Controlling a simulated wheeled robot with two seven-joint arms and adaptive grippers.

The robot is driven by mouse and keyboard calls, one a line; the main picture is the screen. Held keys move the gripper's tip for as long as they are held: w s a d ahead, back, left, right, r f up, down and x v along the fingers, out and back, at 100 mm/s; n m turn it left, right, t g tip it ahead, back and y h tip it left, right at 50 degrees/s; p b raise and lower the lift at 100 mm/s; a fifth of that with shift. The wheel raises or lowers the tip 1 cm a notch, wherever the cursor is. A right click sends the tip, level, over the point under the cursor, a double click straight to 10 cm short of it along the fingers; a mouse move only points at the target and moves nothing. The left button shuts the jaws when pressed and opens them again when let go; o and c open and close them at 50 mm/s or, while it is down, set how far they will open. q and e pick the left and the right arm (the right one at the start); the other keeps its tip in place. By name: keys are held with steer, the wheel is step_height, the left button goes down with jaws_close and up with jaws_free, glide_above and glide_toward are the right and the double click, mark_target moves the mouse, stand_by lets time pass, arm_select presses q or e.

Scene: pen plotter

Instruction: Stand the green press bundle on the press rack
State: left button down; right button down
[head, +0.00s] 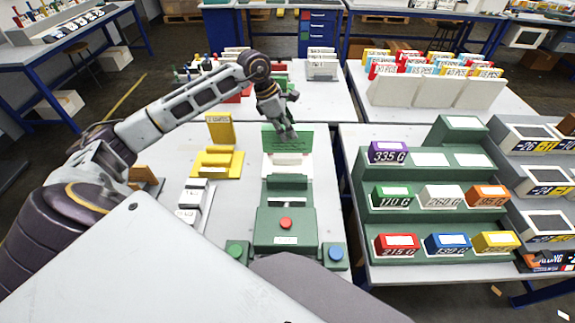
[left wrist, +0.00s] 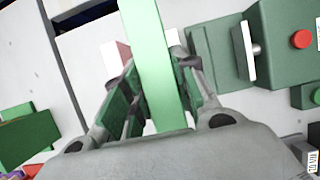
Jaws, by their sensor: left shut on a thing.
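The green press bundle (head: 280,139) is a flat green slab. My left gripper (head: 287,132) is shut on it from above. In the left wrist view the green slab (left wrist: 152,60) runs between the two fingers of my left gripper (left wrist: 155,105). In the head view it is upright, just behind a green press (head: 286,223) with a red button. A white piece shows below its lower edge; I cannot tell whether they touch. I cannot tell for certain which holder is the press rack. My right gripper is not in view.
A yellow stand (head: 216,163) and a grey tray (head: 190,205) of white blocks are left of the press. Green and blue buttons flank the press front. Right of a gap, a green stepped shelf (head: 433,215) holds coloured boxes; white holders (head: 432,93) with several cards stand behind.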

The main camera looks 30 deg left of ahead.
mark_target(273, 127)
arm_select(q)
steer(key=shift+f, duration=3.05)
steer(key=shift+f+p, duration=0.35)
steer(key=shift+f, duration=1.5)
steer(key=shift+f, duration=0.2)
steer(key=c, duration=1.1)
jaws_free()
steer(key=shift+r, duration=0.15)
steer(key=shift+b+v, duration=0.4)
steer(key=shift+v, duration=5.65)
